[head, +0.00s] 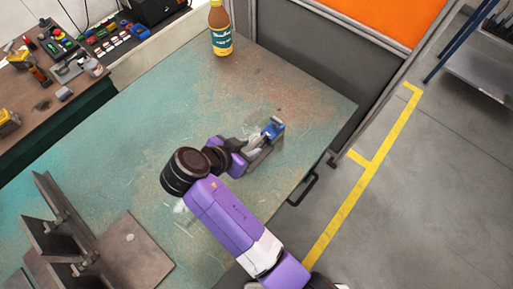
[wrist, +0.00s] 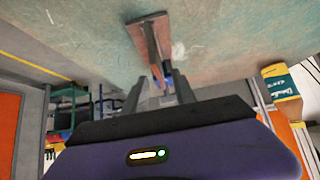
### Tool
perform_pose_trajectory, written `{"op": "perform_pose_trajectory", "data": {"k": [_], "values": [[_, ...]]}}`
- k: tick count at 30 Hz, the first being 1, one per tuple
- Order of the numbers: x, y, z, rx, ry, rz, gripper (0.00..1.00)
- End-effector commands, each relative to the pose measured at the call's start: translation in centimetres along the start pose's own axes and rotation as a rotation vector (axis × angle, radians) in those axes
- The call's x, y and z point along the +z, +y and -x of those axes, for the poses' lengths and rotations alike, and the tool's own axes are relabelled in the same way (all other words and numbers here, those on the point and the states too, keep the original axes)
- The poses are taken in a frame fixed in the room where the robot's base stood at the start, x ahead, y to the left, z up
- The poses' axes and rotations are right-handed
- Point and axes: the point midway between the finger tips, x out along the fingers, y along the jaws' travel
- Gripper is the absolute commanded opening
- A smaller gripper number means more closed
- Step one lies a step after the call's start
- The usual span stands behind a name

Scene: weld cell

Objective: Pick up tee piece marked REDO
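A small steel piece (wrist: 149,36) with a flat brownish plate lies on the worn green table in the wrist view; a blue patch shows at its near end. In the head view this piece (head: 264,154) is at the tip of my arm, with the blue part (head: 273,129) at its far side. It is likely the tee piece, but I cannot read any REDO mark. My gripper (wrist: 162,80) is right at the piece, its fingers on either side of the near end. Whether they touch it is too small to tell. My gripper also shows in the head view (head: 259,144).
A bottle with a green label (head: 221,28) stands at the table's far edge. A steel fixture with upright plates (head: 62,235) is at the lower left. A cluttered side bench (head: 60,95) is at the upper left. The table's middle is mostly clear.

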Motion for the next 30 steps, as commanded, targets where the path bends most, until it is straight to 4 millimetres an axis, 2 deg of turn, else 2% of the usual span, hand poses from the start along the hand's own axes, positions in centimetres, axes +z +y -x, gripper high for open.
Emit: {"op": "perform_pose_trajectory", "data": {"k": [15,23,28,30], "values": [[-0.2,0.1,-6.0,0.001,-0.001,0.002,0.33],[-0.2,0.1,-6.3,-0.001,-0.001,0.001,0.33],[-0.2,0.0,-6.3,-0.002,-0.001,0.001,0.03],[-0.2,0.0,-6.3,-0.002,-0.001,0.001,0.00]]}}
